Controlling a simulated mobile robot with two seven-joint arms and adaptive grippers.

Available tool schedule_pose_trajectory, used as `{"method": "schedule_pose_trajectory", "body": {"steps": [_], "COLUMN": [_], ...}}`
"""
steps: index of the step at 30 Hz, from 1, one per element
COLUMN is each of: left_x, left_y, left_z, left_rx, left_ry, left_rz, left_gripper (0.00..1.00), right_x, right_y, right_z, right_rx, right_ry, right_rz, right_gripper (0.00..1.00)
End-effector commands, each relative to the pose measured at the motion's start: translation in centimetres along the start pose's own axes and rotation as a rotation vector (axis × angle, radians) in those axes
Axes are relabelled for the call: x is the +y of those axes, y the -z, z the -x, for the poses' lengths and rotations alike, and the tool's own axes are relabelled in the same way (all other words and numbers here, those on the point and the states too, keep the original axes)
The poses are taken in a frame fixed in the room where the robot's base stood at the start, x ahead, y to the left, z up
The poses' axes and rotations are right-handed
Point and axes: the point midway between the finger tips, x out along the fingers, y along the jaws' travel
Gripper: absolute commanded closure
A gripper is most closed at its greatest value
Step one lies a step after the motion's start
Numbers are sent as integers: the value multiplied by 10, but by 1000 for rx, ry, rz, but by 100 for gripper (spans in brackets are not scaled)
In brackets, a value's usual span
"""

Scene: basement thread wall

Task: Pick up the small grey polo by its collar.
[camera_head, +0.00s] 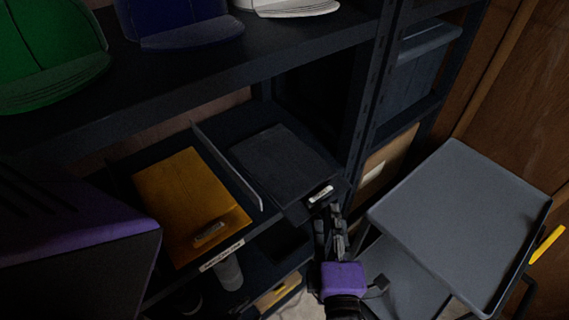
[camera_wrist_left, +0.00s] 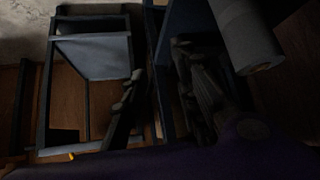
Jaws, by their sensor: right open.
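The small grey polo (camera_head: 280,158) lies folded flat on the right part of a dark shelf, with a small pale label (camera_head: 320,194) at its near edge, by the collar. My right gripper (camera_head: 332,212) is just below that near edge, its dark fingers pointing up toward the label. It is open; I cannot tell whether it touches the cloth. My left gripper does not show in the head view. In the left wrist view its fingers (camera_wrist_left: 157,65) are spread apart with nothing clear between them. The polo is not made out there.
A folded orange shirt (camera_head: 188,205) lies left of a thin upright divider (camera_head: 228,165). Caps stand on the shelf above. A grey trolley (camera_head: 465,220) stands at the right, close to my right arm. A grey roll (camera_head: 229,271) is below; a similar one shows in the wrist view (camera_wrist_left: 246,38).

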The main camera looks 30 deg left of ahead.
Motion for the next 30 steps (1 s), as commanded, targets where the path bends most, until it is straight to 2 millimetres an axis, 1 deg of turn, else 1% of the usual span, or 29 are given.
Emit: {"method": "schedule_pose_trajectory", "body": {"steps": [8,13,16,20,26,30], "left_x": [4,6,8,9,7,6], "left_y": [5,12,11,10,6,4], "left_z": [2,4,4,5,5,5], "left_rx": [2,7,5,2,-5,-8], "left_ry": [-8,-14,-18,-19,-17,-15], "left_rz": [-2,-3,-3,-2,-3,-3], "left_gripper": [72,72,72,72,72,72], "right_x": [1,-1,-3,-5,-6,-5], "right_y": [-2,-6,-6,-6,-6,-6], "right_z": [-30,-56,-69,-76,-76,-76], "right_rx": [-1,-2,-1,-2,-2,-2], "right_ry": [-1,-3,-1,2,3,2], "right_rz": [5,4,4,2,1,1], "right_gripper": [56,56,56,56,56,73]}}
